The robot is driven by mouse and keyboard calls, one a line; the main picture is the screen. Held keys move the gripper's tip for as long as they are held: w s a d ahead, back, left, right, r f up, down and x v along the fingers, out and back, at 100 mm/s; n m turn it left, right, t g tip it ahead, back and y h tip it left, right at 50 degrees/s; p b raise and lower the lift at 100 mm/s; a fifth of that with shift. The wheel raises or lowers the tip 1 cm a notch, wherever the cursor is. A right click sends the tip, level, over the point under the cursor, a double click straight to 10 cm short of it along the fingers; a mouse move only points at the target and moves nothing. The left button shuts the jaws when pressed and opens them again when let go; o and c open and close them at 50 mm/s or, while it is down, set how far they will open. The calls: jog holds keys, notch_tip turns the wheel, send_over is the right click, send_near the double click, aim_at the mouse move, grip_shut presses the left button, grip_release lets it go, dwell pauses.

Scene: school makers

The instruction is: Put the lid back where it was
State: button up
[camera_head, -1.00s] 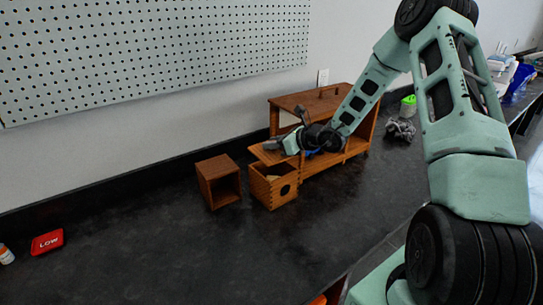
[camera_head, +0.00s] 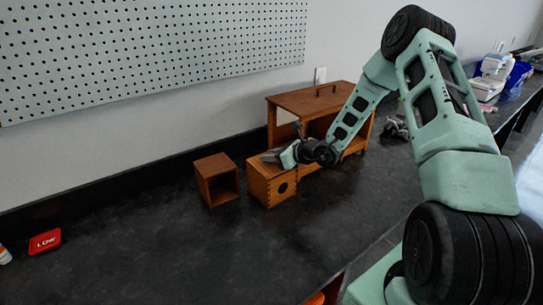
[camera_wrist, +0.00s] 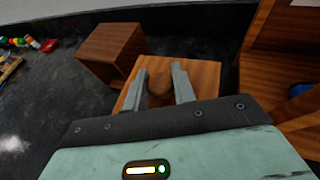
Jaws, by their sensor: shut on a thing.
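The wooden lid (camera_wrist: 205,76) is a flat brown board with a round knob (camera_wrist: 160,82). My gripper (camera_wrist: 160,76) is shut on the knob, one grey finger on each side. In the head view my gripper (camera_head: 273,157) is over the small wooden box (camera_head: 262,187), which has finger-jointed corners and a dark round hole in its front. The lid (camera_head: 256,164) covers the box's top there and looks about level. I cannot tell whether it is fully seated. The box's inside is hidden.
An open-fronted wooden cube (camera_head: 217,180) stands just left of the box. A larger wooden cabinet (camera_head: 300,104) stands close behind and right. A red "LOW" box (camera_head: 45,241) lies far left. The dark counter (camera_head: 150,245) in front is clear.

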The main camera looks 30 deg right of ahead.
jog(key=shift+f, duration=0.2)
jog(key=o, duration=1)
